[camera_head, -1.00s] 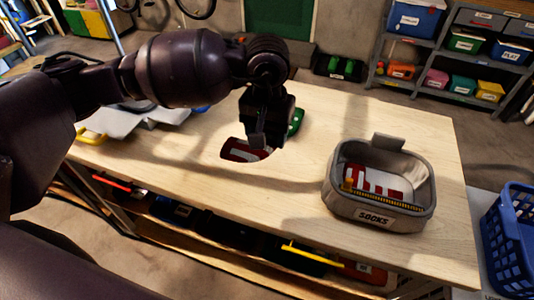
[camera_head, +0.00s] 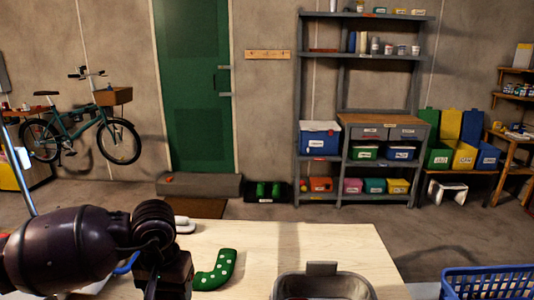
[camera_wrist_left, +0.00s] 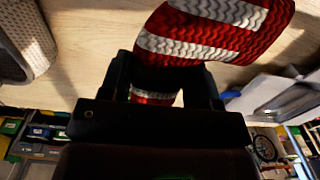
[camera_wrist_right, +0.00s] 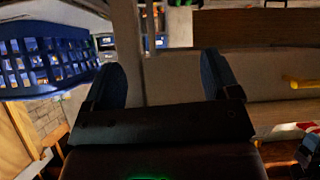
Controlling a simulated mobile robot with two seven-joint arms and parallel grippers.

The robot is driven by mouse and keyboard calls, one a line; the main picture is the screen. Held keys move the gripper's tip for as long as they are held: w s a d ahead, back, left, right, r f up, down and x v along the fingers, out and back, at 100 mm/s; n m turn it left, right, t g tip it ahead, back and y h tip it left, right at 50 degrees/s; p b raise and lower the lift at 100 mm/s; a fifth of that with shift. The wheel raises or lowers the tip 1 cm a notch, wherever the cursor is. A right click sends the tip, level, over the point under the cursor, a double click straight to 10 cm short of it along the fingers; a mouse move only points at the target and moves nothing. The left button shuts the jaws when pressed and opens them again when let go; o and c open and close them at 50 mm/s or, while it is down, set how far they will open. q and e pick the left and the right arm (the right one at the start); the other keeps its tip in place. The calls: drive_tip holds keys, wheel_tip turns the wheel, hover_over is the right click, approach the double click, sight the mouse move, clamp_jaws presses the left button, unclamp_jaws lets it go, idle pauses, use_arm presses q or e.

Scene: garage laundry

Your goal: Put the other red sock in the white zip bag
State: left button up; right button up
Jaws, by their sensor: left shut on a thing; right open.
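A red-and-white striped sock (camera_wrist_left: 215,30) fills the top of the left wrist view. My left gripper (camera_wrist_left: 168,78) is shut on it, and part of the sock shows between the fingers. In the head view my left gripper (camera_head: 165,275) is at the bottom edge; its fingertips and the sock are out of frame. A grey basket (camera_head: 322,268) is cut off at the bottom of the head view. It also shows in the left wrist view (camera_wrist_left: 28,40). I cannot make out the white zip bag now. My right gripper (camera_wrist_right: 162,72) is open and empty.
A green sock with white dots (camera_head: 215,270) lies on the wooden table (camera_head: 285,238) beside my left gripper. A blue laundry basket (camera_head: 490,283) stands right of the table and shows left in the right wrist view (camera_wrist_right: 45,68). Shelves (camera_head: 365,120) stand along the wall.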

use_arm(q)
drive_tip(key=shift+s+a+f, duration=0.4)
drive_tip(key=shift+a+f, duration=0.05)
drive_tip(key=shift+f, duration=0.2)
drive_tip(key=shift+s+a+f, duration=0.35)
drive_tip(key=shift+a+f, duration=0.05)
drive_tip(key=shift+f, duration=0.2)
